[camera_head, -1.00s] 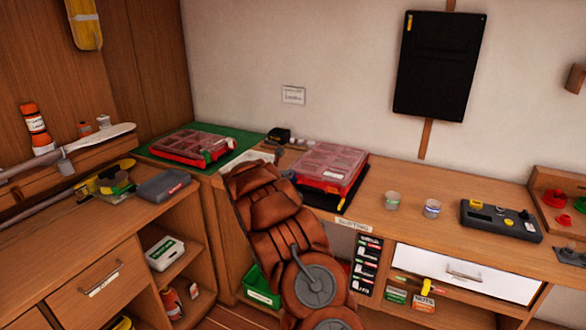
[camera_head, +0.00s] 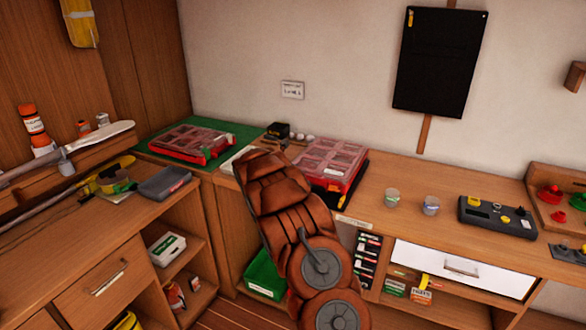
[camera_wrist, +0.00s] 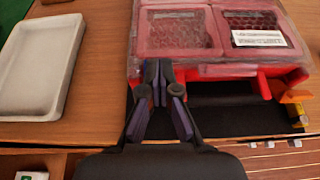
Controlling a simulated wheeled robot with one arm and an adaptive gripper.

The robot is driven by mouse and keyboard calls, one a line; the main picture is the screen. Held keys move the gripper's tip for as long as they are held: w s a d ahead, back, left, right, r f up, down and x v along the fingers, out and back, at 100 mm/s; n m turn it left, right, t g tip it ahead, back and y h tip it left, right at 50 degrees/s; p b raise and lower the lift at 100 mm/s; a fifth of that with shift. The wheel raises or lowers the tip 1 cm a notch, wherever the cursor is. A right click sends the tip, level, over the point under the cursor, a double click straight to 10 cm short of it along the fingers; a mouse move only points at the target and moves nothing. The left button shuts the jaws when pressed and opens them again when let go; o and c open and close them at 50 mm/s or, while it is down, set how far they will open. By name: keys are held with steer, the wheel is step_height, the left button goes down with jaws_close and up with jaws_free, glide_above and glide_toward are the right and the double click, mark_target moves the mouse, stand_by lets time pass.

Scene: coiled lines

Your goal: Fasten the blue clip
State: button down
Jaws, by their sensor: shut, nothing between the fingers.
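A red case (camera_head: 353,183) with a clear compartmented lid lies flat on the right bench, and its front edge shows in the wrist view (camera_wrist: 228,72). My gripper (camera_wrist: 158,66) is shut and empty, its fingertips together at the left part of the case's front edge. I cannot tell whether they touch it. A red latch piece (camera_wrist: 264,86) and an orange clip (camera_wrist: 294,97) show farther right on the front. In the head view my arm hides the gripper.
A white tray (camera_wrist: 12,100) lies left of the case. A second red case (camera_head: 190,146) lies on a green mat (camera_head: 241,133). Two small cups (camera_head: 391,197) and a dark device (camera_head: 470,214) stand to the right. The bench's front edge is close below the case.

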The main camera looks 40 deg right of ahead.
steer(key=shift+r+p, duration=0.6)
steer(key=shift+r, duration=0.15)
steer(key=shift+a, duration=0.1)
steer(key=r+b+v, duration=0.2)
steer(key=b+v, duration=0.1)
steer(key=v, duration=0.9)
steer(key=shift+r+b, duration=0.15)
steer(key=shift+b, duration=0.2)
stand_by(0.3)
